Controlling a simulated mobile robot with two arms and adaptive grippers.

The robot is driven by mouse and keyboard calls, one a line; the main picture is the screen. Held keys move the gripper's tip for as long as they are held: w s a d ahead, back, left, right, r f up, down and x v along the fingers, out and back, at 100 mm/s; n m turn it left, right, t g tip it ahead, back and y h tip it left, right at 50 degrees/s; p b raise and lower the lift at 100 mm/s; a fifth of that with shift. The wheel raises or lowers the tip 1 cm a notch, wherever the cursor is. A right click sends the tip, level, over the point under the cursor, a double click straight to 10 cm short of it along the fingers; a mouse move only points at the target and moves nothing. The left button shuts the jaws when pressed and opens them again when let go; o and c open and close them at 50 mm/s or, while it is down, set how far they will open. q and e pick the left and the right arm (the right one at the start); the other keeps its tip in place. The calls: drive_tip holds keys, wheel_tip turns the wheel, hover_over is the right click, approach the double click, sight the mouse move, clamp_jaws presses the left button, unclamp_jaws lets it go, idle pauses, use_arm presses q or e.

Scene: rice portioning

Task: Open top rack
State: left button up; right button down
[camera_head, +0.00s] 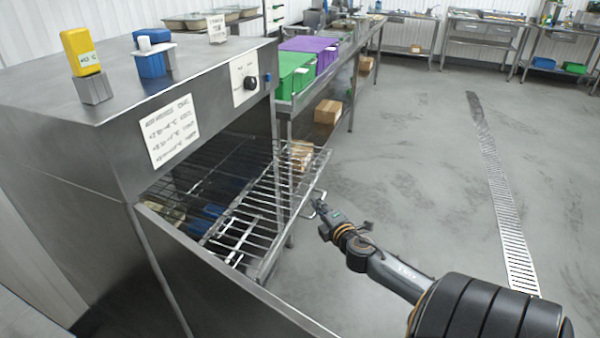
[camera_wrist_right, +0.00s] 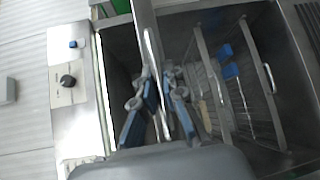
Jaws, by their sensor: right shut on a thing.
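The top rack (camera_head: 262,215) is a wire shelf that sticks well out of the front of the steel cabinet (camera_head: 75,165). Its bar handle (camera_head: 309,203) is at its outer front edge. My right gripper (camera_head: 322,212) is at this handle, reached from the lower right. In the right wrist view my right gripper (camera_wrist_right: 158,108) has its blue-padded fingers shut on the handle, with the bar running between them. My left gripper is in neither view.
The cabinet's open door panel (camera_head: 195,275) extends toward the lower foreground. Lower racks with blue items (camera_wrist_right: 231,71) show inside. A yellow timer (camera_head: 81,50) and a blue holder (camera_head: 152,64) stand on top. Green (camera_head: 292,75) and purple (camera_head: 310,50) bins are behind. The floor at right is clear.

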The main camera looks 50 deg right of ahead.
drive_tip(key=shift+s+d, duration=0.25)
drive_tip(key=shift+s, duration=0.2)
drive_tip(key=shift+s+d, duration=0.2)
drive_tip(key=shift+s, duration=0.25)
drive_tip(key=c, duration=1.4)
unclamp_jaws()
drive_tip(key=v, duration=0.7)
drive_tip(key=shift+s, duration=0.25)
drive_tip(key=shift+a, duration=0.15)
